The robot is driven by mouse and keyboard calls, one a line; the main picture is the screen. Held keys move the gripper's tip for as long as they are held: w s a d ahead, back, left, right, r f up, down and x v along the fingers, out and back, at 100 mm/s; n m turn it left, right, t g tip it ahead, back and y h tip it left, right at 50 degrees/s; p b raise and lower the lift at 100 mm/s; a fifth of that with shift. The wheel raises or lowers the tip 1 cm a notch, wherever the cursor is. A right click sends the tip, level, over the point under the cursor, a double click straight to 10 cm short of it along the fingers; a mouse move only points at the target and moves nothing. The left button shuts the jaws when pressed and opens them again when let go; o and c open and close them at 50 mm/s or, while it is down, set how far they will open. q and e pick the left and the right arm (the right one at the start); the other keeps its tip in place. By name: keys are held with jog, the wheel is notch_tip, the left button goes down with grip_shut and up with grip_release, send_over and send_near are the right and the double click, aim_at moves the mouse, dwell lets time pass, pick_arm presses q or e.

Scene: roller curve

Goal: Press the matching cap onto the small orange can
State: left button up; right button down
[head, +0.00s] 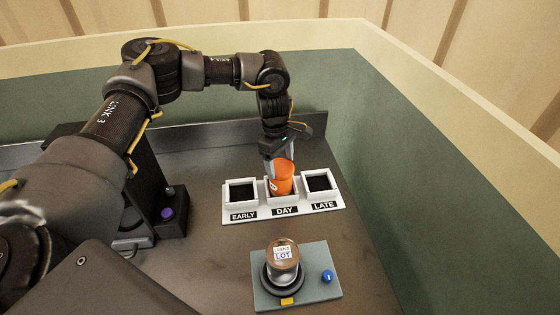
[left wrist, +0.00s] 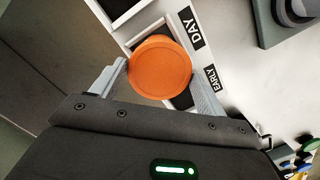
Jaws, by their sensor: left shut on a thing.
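An orange can (head: 284,178) is at the middle compartment of the white tray, marked DAY. It leans slightly in the head view, and its lower part is hidden by the tray's wall. My left gripper (head: 273,162) comes down from above and is shut on it. In the left wrist view the round, plain orange face (left wrist: 159,67) lies between the two fingers, partly over the dark DAY opening. I cannot tell whether the can touches the compartment floor. I see no separate cap that I can make out. My right gripper is not in view.
The white tray (head: 231,216) also has EARLY and LATE compartments, both dark and empty-looking. In front, a grey-green plate (head: 318,257) bears a black round base with a labelled can (head: 283,259), a blue knob (head: 327,277) and a yellow tab. A purple button (head: 167,213) sits left.

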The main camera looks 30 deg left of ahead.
pick_arm(q)
jog(key=o, duration=1)
jog(key=shift+o, duration=0.2)
jog(key=shift+r, duration=0.2)
jog(key=shift+r+p, duration=1.05)
jog(key=shift+r, duration=0.3)
notch_tip(320, 180, up, 7)
jog(key=p, duration=0.4)
jog(key=shift+p, duration=0.4)
